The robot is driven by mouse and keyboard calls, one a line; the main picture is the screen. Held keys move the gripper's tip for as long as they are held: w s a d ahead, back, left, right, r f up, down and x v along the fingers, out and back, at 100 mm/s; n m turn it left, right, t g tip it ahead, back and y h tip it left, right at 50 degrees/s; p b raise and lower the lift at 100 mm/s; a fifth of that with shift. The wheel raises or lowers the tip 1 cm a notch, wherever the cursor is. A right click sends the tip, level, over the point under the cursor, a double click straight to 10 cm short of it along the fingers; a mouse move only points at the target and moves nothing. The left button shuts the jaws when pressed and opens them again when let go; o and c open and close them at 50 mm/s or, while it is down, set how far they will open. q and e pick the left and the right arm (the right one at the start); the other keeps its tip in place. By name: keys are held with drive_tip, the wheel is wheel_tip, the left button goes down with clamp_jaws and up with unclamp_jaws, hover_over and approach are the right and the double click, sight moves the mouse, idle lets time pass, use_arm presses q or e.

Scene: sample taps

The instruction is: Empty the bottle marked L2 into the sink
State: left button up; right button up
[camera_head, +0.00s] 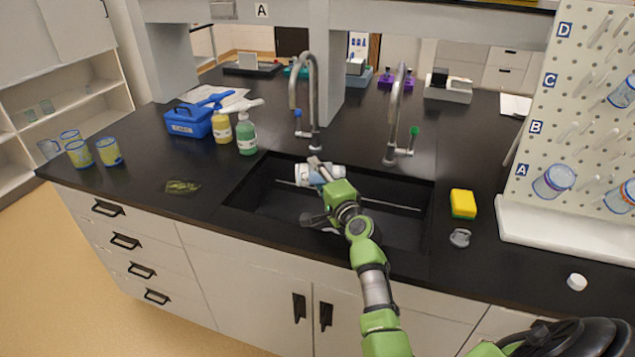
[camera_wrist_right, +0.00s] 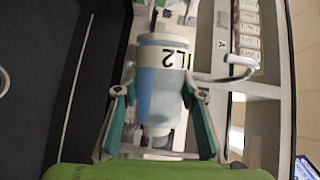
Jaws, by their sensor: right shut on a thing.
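The bottle marked L2 (camera_wrist_right: 160,80) is pale and translucent, with bluish liquid visible inside. Its label reads upside down in the right wrist view. My right gripper (camera_wrist_right: 160,93) is shut on it, one finger on each side. In the head view the bottle (camera_head: 322,174) lies tipped on its side above the black sink (camera_head: 268,195), partly hidden by my right gripper (camera_head: 314,188). I cannot tell whether liquid is running out. My left gripper is not in view.
Two curved taps, with a blue handle (camera_head: 298,113) and a green handle (camera_head: 414,131), stand behind the sink. A yellow sponge (camera_head: 463,202), grey stopper (camera_head: 460,238) and white cap (camera_head: 577,282) lie to the right. A green soap bottle (camera_head: 246,134) stands behind left.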

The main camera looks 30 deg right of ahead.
drive_tip(key=m+t+b, duration=0.1)
drive_tip(key=m+b, duration=0.1)
drive_tip(key=r+m+t+b, duration=0.1)
drive_tip(key=m+b, duration=0.2)
drive_tip(key=shift+d+r+h, duration=0.1)
drive_tip(key=shift+r+h, duration=0.05)
drive_tip(key=shift+h, duration=0.15)
drive_tip(key=shift+s+d+r+m+t+h+b, duration=0.1)
drive_tip(key=shift+r+m+t+h+b, duration=0.1)
drive_tip(key=shift+m+b, duration=0.35)
drive_tip(key=shift+r+m+t+h+b, duration=0.1)
drive_tip(key=shift+r+m+h+b, duration=0.2)
drive_tip(key=shift+m, duration=0.35)
drive_tip(key=shift+s+d+r+m+h+b, duration=0.15)
drive_tip(key=shift+m+h+b, duration=0.25)
drive_tip(key=shift+m, duration=0.5)
drive_tip(key=shift+r+y, duration=0.1)
drive_tip(key=shift+y, duration=0.2)
